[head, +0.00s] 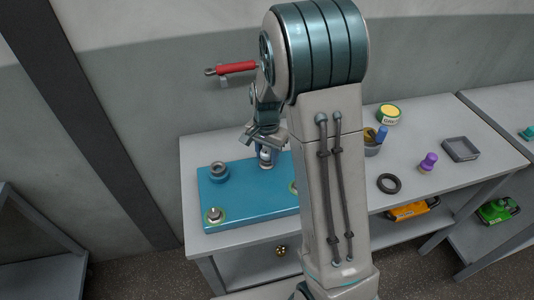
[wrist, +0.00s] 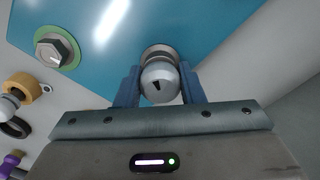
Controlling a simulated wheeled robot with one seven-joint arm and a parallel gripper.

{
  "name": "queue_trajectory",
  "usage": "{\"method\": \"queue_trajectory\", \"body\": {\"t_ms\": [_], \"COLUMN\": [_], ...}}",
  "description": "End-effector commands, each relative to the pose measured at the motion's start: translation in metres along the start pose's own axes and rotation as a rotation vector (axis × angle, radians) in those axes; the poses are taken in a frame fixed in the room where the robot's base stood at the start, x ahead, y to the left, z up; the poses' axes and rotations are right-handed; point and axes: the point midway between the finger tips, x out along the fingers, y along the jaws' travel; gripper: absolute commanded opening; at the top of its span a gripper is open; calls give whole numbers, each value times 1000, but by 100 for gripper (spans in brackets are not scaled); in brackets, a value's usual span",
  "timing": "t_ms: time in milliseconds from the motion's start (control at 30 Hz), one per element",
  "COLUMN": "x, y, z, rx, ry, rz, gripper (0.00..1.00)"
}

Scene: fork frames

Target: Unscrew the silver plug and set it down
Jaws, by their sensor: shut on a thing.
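The silver plug (wrist: 160,88), with a round knob head and a dark mark on it, is between the two blue fingers of my gripper (wrist: 159,78) in the wrist view. The fingers are shut on it from both sides. A round metal collar (wrist: 157,51) shows just behind it on the blue plate (wrist: 205,22). Whether the plug is still seated in the collar cannot be told. In the head view my gripper (head: 266,150) points down at the back of the blue plate (head: 245,198), and the plug is small and partly hidden there.
The plate also carries a grey round fitting (head: 218,172) and a hex bolt in a green ring (head: 214,216). Right of my arm lie a black ring (head: 389,184), a purple knob (head: 428,162) and an empty grey tray (head: 461,149).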

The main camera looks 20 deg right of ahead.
Motion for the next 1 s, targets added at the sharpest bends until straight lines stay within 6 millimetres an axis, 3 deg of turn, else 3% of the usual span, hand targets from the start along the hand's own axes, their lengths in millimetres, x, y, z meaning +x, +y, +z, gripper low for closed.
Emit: {"method": "queue_trajectory", "body": {"t_ms": [733,1000], "x": [1,0], "y": [0,0], "z": [1,1], "rx": [-289,-303], "ry": [-2,-3], "rz": [0,1], "gripper": [22,22]}}
